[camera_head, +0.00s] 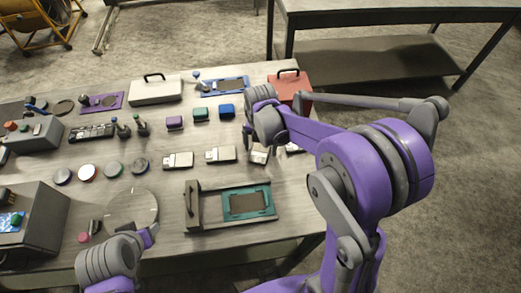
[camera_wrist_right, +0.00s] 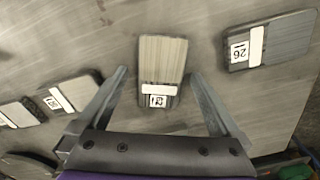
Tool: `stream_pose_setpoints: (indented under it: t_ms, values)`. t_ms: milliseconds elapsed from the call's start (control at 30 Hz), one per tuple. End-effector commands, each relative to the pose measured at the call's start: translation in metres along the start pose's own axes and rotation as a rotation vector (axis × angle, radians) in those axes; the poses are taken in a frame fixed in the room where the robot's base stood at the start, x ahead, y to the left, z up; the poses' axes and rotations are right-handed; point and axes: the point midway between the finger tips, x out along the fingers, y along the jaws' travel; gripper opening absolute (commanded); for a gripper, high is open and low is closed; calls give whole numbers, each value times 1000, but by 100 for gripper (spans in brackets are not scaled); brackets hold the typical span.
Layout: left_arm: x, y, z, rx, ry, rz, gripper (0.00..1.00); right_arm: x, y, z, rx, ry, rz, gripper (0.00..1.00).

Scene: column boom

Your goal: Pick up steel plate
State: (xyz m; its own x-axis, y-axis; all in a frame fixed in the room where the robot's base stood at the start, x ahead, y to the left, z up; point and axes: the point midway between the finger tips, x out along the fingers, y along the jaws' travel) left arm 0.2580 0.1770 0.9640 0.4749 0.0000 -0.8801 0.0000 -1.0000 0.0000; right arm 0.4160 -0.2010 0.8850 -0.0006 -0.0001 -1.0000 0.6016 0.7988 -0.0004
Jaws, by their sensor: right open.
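Several small plates with white labels lie in a row across the middle of the table. I cannot tell for certain which is the steel plate. One brushed-grey plate (camera_wrist_right: 163,58) lies between the fingers of my right gripper (camera_wrist_right: 158,78) in the wrist view, apart from both. In the head view this plate (camera_head: 259,155) is partly covered by the gripper. My right gripper is open and empty above it. A darker grey plate (camera_wrist_right: 272,40) marked 26 lies to its right. My left arm's grey wrist (camera_head: 103,260) shows at the lower left; its jaws are not clear.
Two more labelled plates (camera_head: 178,160) (camera_head: 220,154) lie to the left. A wooden tray (camera_head: 188,222) with a teal frame is in front. Small coloured boxes (camera_head: 200,114), a white case (camera_head: 155,92) and a red case (camera_head: 290,86) stand behind. A round disc (camera_head: 132,208) lies front left.

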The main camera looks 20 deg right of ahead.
Motion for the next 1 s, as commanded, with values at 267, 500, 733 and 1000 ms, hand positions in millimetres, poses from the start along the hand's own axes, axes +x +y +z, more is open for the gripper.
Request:
stream_pose_setpoints:
  t_ms: [267, 500, 733, 1000]
  values:
    - [0, 0, 0, 0, 0, 0, 50, 2, 0, 0, 1, 0, 0, 95]
    - [0, 0, 0, 0, 0, 0, 50, 2, 0, 0, 1, 0, 0, 51]
    - [0, 0, 0, 0, 0, 0, 50, 2, 0, 0, 1, 0, 0, 10]
    - [0, 0, 0, 0, 0, 0, 50, 1, 0, 0, 1, 0, 0, 0]
